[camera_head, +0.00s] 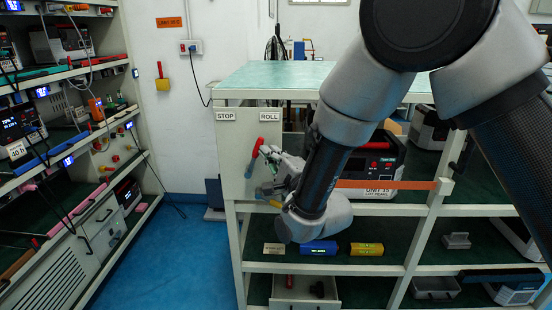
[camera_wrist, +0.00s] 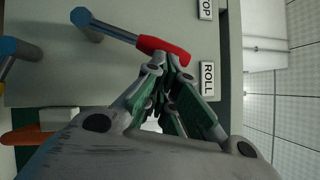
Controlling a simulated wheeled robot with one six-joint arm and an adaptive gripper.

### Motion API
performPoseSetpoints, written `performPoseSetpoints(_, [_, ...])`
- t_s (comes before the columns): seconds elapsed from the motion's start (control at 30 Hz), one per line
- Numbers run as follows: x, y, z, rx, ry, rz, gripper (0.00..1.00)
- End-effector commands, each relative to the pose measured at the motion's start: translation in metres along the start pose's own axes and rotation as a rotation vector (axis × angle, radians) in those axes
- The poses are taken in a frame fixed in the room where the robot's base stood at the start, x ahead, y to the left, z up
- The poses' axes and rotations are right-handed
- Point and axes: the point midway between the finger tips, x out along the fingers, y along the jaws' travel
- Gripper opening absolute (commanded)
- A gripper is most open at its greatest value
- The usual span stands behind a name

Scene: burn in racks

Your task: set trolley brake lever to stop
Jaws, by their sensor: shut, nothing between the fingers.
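The trolley brake lever (camera_head: 255,148) has a red grip and, in the wrist view, a blue shaft (camera_wrist: 112,32). It stands on the pale end panel (camera_head: 232,165) of the trolley (camera_head: 242,238). Its red grip leans toward the ROLL label (camera_head: 270,116), away from the STOP label (camera_head: 226,116). My gripper (camera_head: 267,154) is shut and empty beside the grip, on the ROLL side. In the wrist view my fingertips (camera_wrist: 172,62) overlap the red grip's end (camera_wrist: 160,46); I cannot tell whether they touch it.
An orange bar (camera_head: 384,184) crosses the trolley front beside my wrist. A red-and-black instrument (camera_head: 382,160) stands behind it. Blue (camera_head: 318,248) and yellow (camera_head: 367,249) blocks lie on the lower shelf. A loaded rack (camera_head: 75,215) stands left; blue floor (camera_head: 185,255) between is clear.

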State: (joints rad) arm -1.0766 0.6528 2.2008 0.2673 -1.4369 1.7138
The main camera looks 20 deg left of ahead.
Motion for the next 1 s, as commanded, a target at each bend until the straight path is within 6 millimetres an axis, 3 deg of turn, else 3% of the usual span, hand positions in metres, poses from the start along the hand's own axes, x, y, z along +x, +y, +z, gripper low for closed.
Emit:
performPoseSetpoints(0.6, [0.028,-0.013,0.042,-0.404,-0.002,0.269,0.00])
performPoseSetpoints(1.0, [0.040,-0.008,0.059,-0.403,0.000,0.270,0.00])
